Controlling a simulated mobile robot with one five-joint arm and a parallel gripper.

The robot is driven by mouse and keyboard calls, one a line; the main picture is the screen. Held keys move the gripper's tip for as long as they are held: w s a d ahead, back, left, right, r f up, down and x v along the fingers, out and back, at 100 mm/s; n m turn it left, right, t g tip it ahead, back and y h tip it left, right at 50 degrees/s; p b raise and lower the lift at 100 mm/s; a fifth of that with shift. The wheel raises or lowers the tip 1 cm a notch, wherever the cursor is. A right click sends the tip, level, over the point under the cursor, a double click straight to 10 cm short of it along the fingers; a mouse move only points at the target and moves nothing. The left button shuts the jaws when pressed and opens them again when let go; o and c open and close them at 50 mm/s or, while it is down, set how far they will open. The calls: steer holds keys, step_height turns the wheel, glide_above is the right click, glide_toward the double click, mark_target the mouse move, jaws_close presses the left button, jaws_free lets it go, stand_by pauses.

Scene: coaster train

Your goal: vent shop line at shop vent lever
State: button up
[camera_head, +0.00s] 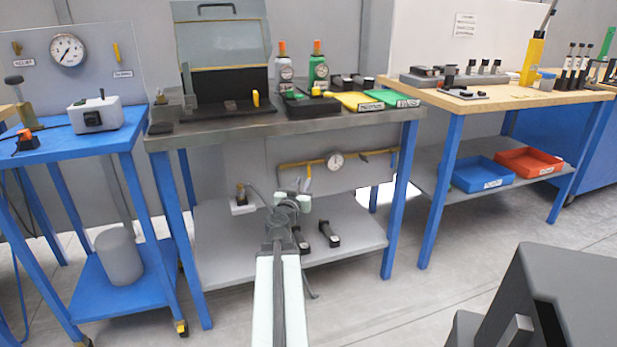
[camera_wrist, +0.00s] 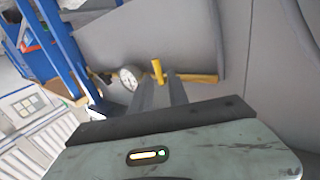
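A yellow lever (camera_head: 308,171) stands on the brass pipe line (camera_head: 365,155) under the middle bench, left of a round white gauge (camera_head: 335,160). In the wrist view the yellow lever (camera_wrist: 157,71) stands upright, with the gauge (camera_wrist: 131,77) to its left. My gripper (camera_head: 304,190) reaches in under the bench, just in front of the lever. In the wrist view my gripper's two grey fingers (camera_wrist: 161,80) are apart, with the lever's lower part showing by the gap at their tips. I cannot tell whether they touch it. Another yellow lever (camera_head: 117,53) hangs on the left panel beside a larger gauge (camera_head: 67,50).
The middle bench top (camera_head: 210,128) overhangs my arm. Blue bench legs stand on either side. A blue tray (camera_head: 484,174) and a red tray (camera_head: 528,161) sit on the right bench's shelf.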

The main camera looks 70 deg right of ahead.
mark_target(309, 174)
steer(key=d, duration=0.7)
steer(key=shift+w+d, duration=0.2)
steer(key=shift+a, duration=0.1)
